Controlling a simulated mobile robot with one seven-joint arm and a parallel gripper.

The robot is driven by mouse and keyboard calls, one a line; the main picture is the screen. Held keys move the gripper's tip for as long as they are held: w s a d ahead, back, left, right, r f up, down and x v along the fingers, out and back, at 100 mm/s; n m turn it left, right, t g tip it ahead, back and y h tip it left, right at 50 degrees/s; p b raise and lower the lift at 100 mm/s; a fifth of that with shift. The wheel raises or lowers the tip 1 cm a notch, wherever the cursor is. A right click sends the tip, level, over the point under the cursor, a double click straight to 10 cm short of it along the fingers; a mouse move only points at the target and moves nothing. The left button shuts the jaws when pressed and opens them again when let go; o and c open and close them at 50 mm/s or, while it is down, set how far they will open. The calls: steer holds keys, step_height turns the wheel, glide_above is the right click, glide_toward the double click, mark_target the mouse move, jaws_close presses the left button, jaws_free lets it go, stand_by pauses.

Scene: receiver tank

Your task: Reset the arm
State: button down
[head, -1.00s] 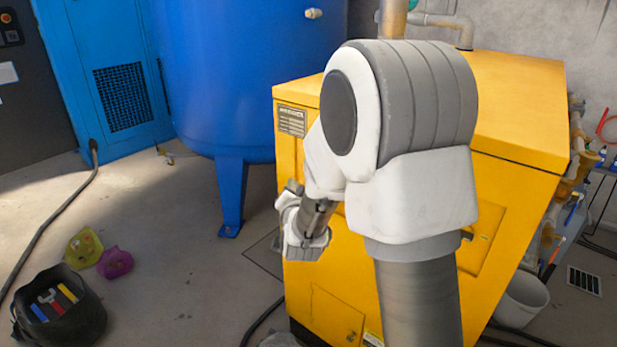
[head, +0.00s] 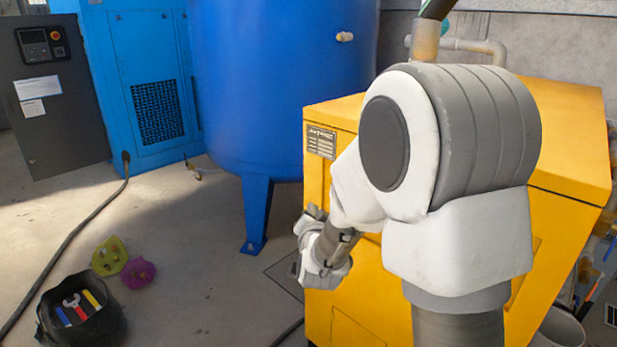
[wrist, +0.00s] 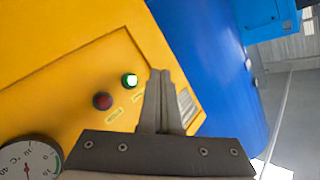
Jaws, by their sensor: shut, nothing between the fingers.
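My arm stands folded in the right half of the head view, in front of the yellow machine (head: 570,130). My gripper shows in the wrist view (wrist: 160,75) with its two fingers together and nothing between them. In the wrist view the fingers point toward the yellow panel (wrist: 60,70). A lit green button (wrist: 129,81) and a red button (wrist: 102,101) are left of the fingers. I cannot tell how far the fingertips are from the panel. In the head view the fingers are hidden behind my wrist.
A blue tank (head: 280,80) on legs stands behind and left of my arm. A blue cabinet (head: 150,80) is further left. A black tool bucket (head: 110,325), a yellow-green item (head: 110,256) and a magenta item (head: 138,271) are on the floor. A hose (head: 75,232) crosses the left floor.

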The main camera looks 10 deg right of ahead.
steer(key=s+a+r+n+g+y, duration=0.25)
steer(key=s+r+n+g, duration=0.2)
steer(key=s, duration=0.55)
steer(key=s+d+n+g, duration=0.2)
steer(key=s+g, duration=0.1)
steer(key=s, duration=0.9)
steer(key=s+d+n+g, duration=0.2)
steer(key=s+g, duration=0.1)
steer(key=s, duration=0.9)
step_height(320, 180, up, 28)
steer(key=p, duration=2.8)
steer(key=shift+w+a+r, duration=0.15)
steer(key=shift+w+r, duration=0.05)
steer(key=shift+w, duration=0.1)
